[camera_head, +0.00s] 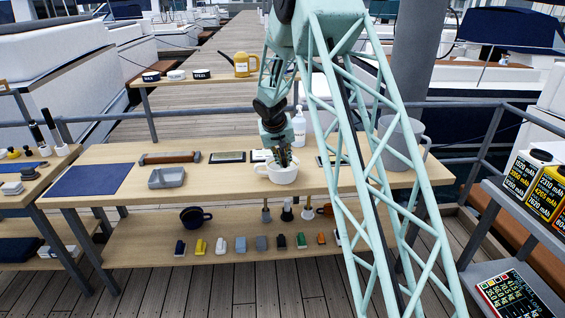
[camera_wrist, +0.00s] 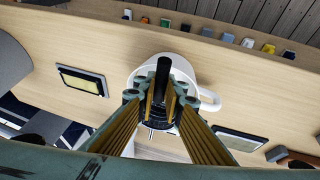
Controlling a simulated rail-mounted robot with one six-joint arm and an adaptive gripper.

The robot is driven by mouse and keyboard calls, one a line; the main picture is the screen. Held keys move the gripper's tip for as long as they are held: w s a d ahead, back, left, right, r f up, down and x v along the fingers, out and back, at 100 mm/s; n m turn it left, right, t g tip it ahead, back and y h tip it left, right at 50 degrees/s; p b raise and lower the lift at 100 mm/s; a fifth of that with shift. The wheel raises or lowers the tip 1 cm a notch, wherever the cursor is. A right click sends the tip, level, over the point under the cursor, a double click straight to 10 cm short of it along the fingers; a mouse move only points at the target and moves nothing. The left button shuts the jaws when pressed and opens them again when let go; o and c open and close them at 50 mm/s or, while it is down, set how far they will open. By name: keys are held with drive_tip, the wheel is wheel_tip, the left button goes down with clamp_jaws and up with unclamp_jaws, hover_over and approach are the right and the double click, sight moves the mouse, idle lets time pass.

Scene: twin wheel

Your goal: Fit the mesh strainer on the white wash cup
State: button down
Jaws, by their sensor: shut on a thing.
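The white wash cup (camera_head: 277,175) stands on the wooden table, and its handle points left in the head view. In the wrist view the cup (camera_wrist: 190,68) lies under my gripper, with its handle to the right. My gripper (camera_head: 284,160) points down over the cup's mouth. In the wrist view my gripper (camera_wrist: 163,97) is shut on the black upright handle of the mesh strainer (camera_wrist: 163,72). A dark lower part of the strainer shows between the fingers, within the cup's outline. The fingers hide most of it, so I cannot tell whether it touches the rim.
On the table (camera_head: 120,155) are a grey tray (camera_head: 166,178), a hammer-like tool (camera_head: 170,158), a dark framed panel (camera_head: 227,157), a white bottle (camera_head: 299,128) and a large grey jug (camera_head: 398,140). Several small coloured blocks line the lower shelf (camera_head: 150,240).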

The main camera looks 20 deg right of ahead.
drive_tip(key=shift+f+b, duration=0.9)
idle(1.2)
drive_tip(key=shift+r, duration=0.25)
drive_tip(key=shift+r+p, duration=1.05)
drive_tip(key=shift+r, duration=1.2)
drive_tip(key=shift+r, duration=0.15)
drive_tip(key=shift+r+p, duration=1.15)
drive_tip(key=shift+r, duration=1.4)
drive_tip(key=shift+f+b, duration=2.4)
drive_tip(key=shift+f, duration=0.35)
drive_tip(key=shift+f, duration=0.2)
drive_tip(key=shift+f+b, duration=1.15)
